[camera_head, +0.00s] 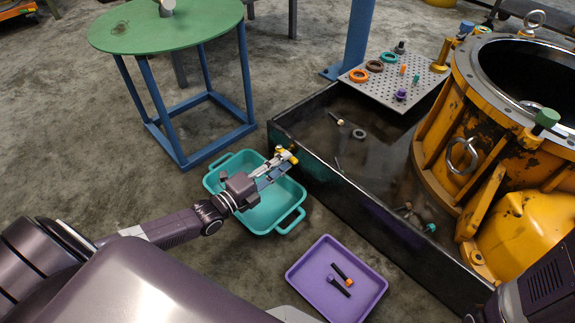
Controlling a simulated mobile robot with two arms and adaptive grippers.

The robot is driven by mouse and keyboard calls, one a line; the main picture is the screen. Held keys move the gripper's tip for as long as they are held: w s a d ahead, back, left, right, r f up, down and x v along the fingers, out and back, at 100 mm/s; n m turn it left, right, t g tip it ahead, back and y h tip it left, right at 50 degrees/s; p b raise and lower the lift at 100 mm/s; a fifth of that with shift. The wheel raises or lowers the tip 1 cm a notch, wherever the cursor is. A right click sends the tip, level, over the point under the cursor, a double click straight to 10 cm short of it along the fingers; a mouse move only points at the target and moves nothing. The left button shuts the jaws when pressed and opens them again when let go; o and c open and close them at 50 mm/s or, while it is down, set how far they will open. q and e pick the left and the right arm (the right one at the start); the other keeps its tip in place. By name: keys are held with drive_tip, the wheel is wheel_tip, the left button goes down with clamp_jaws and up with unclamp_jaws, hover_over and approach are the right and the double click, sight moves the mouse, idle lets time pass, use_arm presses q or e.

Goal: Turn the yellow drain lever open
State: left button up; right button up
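The yellow drain lever (286,154) is a small yellow piece at the outer wall of the dark drip tray, above the far right corner of a teal bin. My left gripper (282,163) reaches in from the left over the bin, with its fingertips right at the lever. The fingers cover part of the lever and valve, so I cannot tell whether they are closed on it. My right gripper is out of view; only part of my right arm shows at the lower right.
The teal bin (214,186) stands on the floor below my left gripper. A purple tray (368,291) holds two bolts. The dark drip tray (352,191) holds loose parts beside the yellow housing (438,138). A perforated plate (362,77) carries rings. A green table (120,37) stands upper left.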

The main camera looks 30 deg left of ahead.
use_arm(q)
drive_tip(key=shift+x, duration=0.8)
clamp_jaws()
